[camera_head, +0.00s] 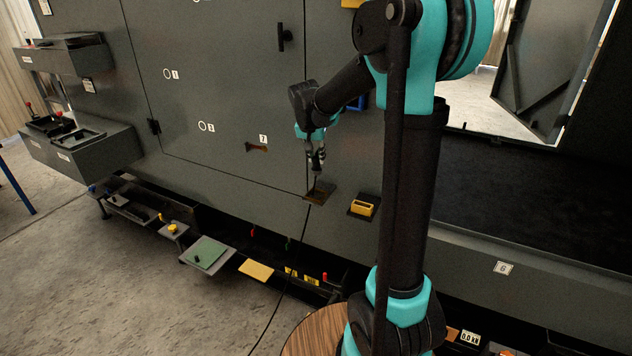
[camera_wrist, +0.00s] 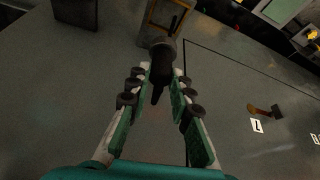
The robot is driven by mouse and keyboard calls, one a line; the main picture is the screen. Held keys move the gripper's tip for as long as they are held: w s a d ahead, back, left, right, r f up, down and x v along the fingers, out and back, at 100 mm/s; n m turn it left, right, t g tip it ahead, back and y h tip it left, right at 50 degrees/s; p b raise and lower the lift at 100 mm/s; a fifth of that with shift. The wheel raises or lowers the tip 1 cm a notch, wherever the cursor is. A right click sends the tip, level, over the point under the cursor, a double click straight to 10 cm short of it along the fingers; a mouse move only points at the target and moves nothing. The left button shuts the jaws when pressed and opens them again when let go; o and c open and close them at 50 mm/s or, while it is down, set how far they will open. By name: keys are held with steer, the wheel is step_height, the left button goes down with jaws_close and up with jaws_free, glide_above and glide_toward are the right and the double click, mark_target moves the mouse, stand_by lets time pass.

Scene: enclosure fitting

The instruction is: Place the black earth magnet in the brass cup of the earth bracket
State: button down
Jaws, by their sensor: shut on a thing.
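My gripper (camera_head: 316,160) is in front of the grey enclosure wall, with its fingers pointing down. In the wrist view my gripper (camera_wrist: 161,74) is shut on the black earth magnet (camera_wrist: 162,47), a dark piece with a rounded head beyond the fingertips and a narrow tail between them. A brown, brass-coloured bracket (camera_head: 319,194) juts from the wall just below the gripper. A brass-coloured frame also shows beyond the magnet in the wrist view (camera_wrist: 181,12). The magnet looks apart from it. The inside of the cup is not clear to see.
A yellow open box (camera_head: 362,207) on a dark ledge is just right of the bracket. A thin black cable (camera_head: 279,295) runs from near the bracket to the floor. Several small shelves line the wall's foot.

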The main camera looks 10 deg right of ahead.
step_height(320, 180, down, 10)
steer(key=shift+r, duration=0.15)
stand_by(0.3)
steer(key=c, duration=1.4)
jaws_free()
steer(key=shift+o, duration=0.2)
steer(key=v, duration=1.2)
steer(key=s+d+f+n, duration=0.1)
steer(key=s+f, duration=0.3)
steer(key=s, duration=0.4)
steer(key=s+d+f+n+y, duration=0.1)
steer(key=s+d+f+n, duration=0.1)
steer(key=s+f, duration=0.3)
steer(key=s+d+f+n+y, duration=0.1)
steer(key=s+d+f+n, duration=0.1)
steer(key=s, duration=1.1)
step_height(320, 180, down, 2)
steer(key=shift+d+f, duration=0.2)
steer(key=shift+d, duration=0.3)
steer(key=shift+s, duration=0.1)
